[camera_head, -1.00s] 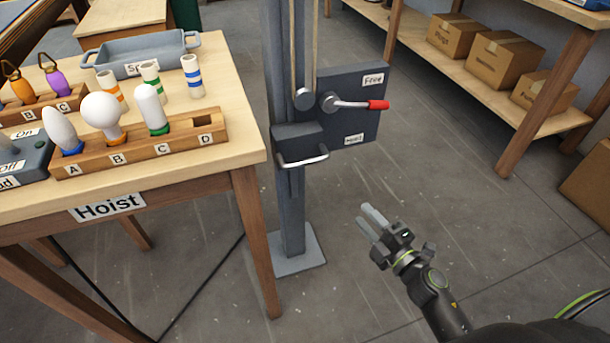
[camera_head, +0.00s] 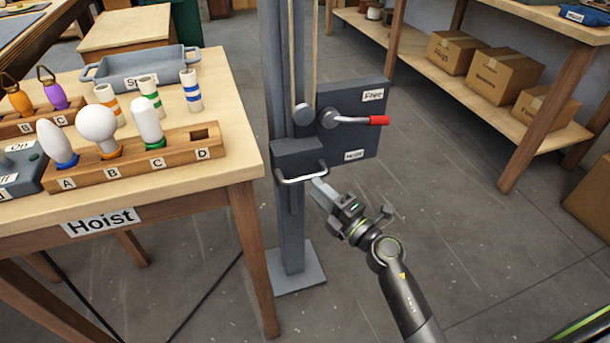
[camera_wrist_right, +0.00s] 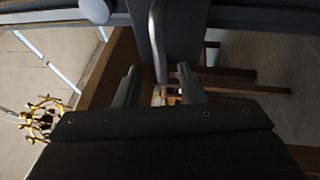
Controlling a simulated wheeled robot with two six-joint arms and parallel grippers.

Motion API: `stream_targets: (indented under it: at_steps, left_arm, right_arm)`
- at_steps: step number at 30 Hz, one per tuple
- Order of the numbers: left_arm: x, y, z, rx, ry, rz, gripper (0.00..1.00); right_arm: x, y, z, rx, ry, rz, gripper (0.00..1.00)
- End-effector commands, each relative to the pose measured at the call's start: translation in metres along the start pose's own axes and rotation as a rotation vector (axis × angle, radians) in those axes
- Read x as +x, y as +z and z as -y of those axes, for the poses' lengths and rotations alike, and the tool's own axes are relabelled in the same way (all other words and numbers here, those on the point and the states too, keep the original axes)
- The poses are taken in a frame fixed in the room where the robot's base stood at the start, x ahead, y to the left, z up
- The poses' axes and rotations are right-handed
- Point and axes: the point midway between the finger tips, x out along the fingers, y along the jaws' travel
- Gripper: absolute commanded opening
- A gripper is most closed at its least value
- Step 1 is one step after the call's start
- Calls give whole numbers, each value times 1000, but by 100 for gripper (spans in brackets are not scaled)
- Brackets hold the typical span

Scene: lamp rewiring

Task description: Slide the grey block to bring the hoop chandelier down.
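The grey block (camera_head: 298,153) sits on the upright grey post, with a pale metal bar handle (camera_head: 303,178) on its front. My right gripper (camera_head: 322,190) is just right of and below this handle in the head view. In the right wrist view its two fingers (camera_wrist_right: 157,82) are apart. The handle's end (camera_wrist_right: 157,45) shows in the gap's line, beyond or at the fingertips; contact cannot be told. A brass fixture with several arms (camera_wrist_right: 38,118) shows at the left of the wrist view; I cannot tell whether it is the hoop chandelier. My left gripper is out of view.
A lever with a red grip (camera_head: 378,120) points right on the grey plate (camera_head: 352,98), between labels reading Free and, less clearly, Hold. The Hoist table (camera_head: 210,170) with its bulb rack stands left. Shelves with boxes (camera_head: 493,82) stand right.

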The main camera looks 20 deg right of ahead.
Motion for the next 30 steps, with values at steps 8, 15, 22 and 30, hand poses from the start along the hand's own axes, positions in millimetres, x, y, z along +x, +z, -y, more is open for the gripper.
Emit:
stream_targets:
  at_steps: [8, 15, 22, 30]
  left_arm:
    - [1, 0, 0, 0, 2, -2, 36]
    - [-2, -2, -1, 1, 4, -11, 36]
    - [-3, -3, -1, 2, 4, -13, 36]
    - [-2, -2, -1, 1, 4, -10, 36]
  right_arm:
    - [44, 0, 0, 1, 1, -1, 36]
    - [55, 0, 0, 0, -1, -1, 36]
    - [54, 0, 0, 0, -1, 0, 33]
    - [54, 0, 0, 0, -1, 0, 0]
